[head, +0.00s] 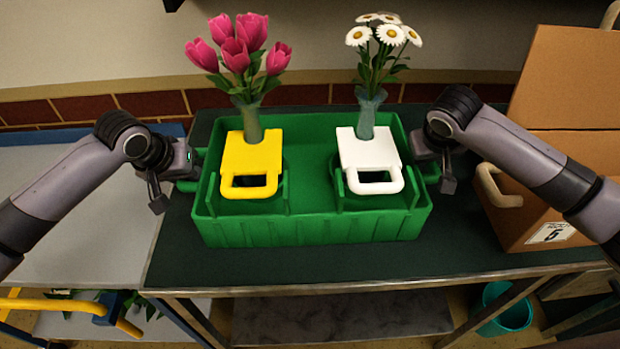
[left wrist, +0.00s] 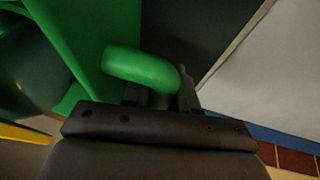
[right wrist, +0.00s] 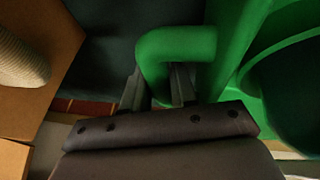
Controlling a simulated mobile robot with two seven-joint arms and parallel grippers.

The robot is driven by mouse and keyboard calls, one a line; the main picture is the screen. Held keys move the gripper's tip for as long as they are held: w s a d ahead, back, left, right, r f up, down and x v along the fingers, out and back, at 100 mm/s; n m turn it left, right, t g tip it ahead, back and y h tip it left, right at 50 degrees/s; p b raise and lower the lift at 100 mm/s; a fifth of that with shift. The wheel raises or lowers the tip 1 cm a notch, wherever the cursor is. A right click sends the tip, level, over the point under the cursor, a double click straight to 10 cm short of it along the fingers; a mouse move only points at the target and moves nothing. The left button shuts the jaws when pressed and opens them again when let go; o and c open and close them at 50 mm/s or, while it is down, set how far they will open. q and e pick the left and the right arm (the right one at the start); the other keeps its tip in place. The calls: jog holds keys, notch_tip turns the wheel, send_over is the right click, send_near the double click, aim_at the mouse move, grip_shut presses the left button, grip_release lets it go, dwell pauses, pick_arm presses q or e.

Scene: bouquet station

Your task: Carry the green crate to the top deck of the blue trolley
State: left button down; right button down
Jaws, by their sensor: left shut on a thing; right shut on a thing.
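The green crate (head: 310,230) sits upright on, or very close above, the dark top of a metal-edged table (head: 350,270). It holds a yellow carrier (head: 250,158) with a vase of pink tulips and a white carrier (head: 368,150) with a vase of daisies. My left gripper (head: 184,178) is shut on the crate's left handle (left wrist: 142,70). My right gripper (head: 434,170) is shut on its right handle (right wrist: 178,45). The blue trolley's top deck (head: 80,225), pale grey with a blue edge, is at the left, beside the table, and looks bare.
A cardboard box (head: 540,215) with a pale handle and a label stands right of the crate, near my right arm. A brick-trimmed wall (head: 100,105) runs behind. Yellow-handled items (head: 55,304) show low at the left. A teal bucket (head: 508,308) is under the table.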

pick_arm(q)
jog(key=shift+w+d+r, duration=0.1)
jog(key=shift+w+r, duration=0.1)
jog(key=shift+r, duration=0.1)
pick_arm(e)
jog(key=shift+w+r, duration=0.15)
jog(key=shift+r, duration=0.05)
pick_arm(q)
jog(key=shift+r, duration=0.15)
pick_arm(e)
jog(key=shift+r, duration=0.15)
